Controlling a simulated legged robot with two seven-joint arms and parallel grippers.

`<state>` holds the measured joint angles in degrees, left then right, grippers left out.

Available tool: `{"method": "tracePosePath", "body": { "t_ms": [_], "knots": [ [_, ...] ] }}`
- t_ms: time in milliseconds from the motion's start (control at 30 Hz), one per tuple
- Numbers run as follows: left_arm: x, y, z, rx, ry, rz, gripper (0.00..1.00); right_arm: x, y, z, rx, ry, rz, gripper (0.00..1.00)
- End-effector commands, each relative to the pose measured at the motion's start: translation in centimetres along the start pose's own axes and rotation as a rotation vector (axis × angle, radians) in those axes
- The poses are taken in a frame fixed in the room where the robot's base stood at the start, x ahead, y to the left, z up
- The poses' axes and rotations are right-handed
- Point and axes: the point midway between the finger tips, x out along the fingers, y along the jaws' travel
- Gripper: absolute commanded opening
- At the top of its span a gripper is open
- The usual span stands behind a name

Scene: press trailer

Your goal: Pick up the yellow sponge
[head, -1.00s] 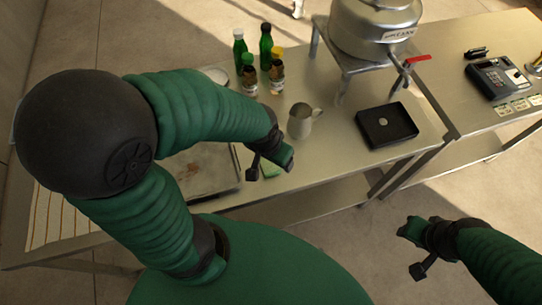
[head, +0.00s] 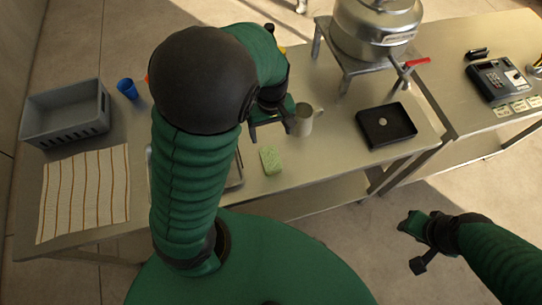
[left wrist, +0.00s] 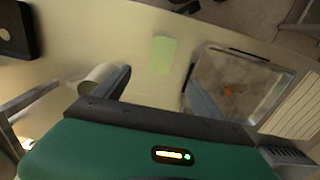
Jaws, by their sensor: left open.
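A sponge (head: 270,159) lies flat on the steel table near its front edge; it looks pale green, not clearly yellow. It also shows in the left wrist view (left wrist: 161,55), clear of my fingers. My left gripper (head: 273,117) is open and empty above the table, farther from the front edge than the sponge and beside the metal pitcher. In the left wrist view the open fingers (left wrist: 158,88) point toward the sponge side. My right gripper (head: 415,246) hangs over the floor at the lower right, away from the table; its jaw opening is unclear.
The metal pitcher (head: 306,119) stands close to my left gripper. A black tray (head: 371,139) is to its right. A steel tray (left wrist: 203,66) lies near the sponge, mostly behind my arm in the head view. A grey crate (head: 62,139) and striped cloth (head: 62,222) are left.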

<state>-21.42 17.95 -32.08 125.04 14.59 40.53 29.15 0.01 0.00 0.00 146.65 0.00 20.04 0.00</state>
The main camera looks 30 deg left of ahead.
Motion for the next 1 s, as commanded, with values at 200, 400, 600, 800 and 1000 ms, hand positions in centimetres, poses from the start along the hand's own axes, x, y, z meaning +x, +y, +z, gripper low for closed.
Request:
{"method": "tracePosePath", "body": {
  "t_ms": [200, 400, 600, 800, 1000],
  "knots": [
    [6.0, -0.3, 0.1, 0.0, -0.003, -0.006, 0.8, 1.2, 0.0, 0.3, 0.0, -0.001, 0.0, 0.36],
    [10.2, -0.2, 0.1, 0.002, -0.002, -0.003, 0.8, 1.9, 0.0, 0.5, 0.0, -0.001, 0.0, 0.36],
    [12.4, -0.2, 0.2, 0.003, -0.002, -0.003, 0.8, 1.9, 0.0, 0.5, 0.0, -0.001, 0.0, 0.36],
    [15.8, -0.2, 0.2, 0.004, -0.001, -0.002, 0.8, 2.2, 0.0, 0.5, 0.0, 0.0, 0.0, 0.36],
    [16.2, -0.2, 0.2, 0.005, 0.001, -0.001, 0.8, 2.1, 0.0, 0.5, 0.0, -0.001, 0.0, 0.36]
  ]
}}
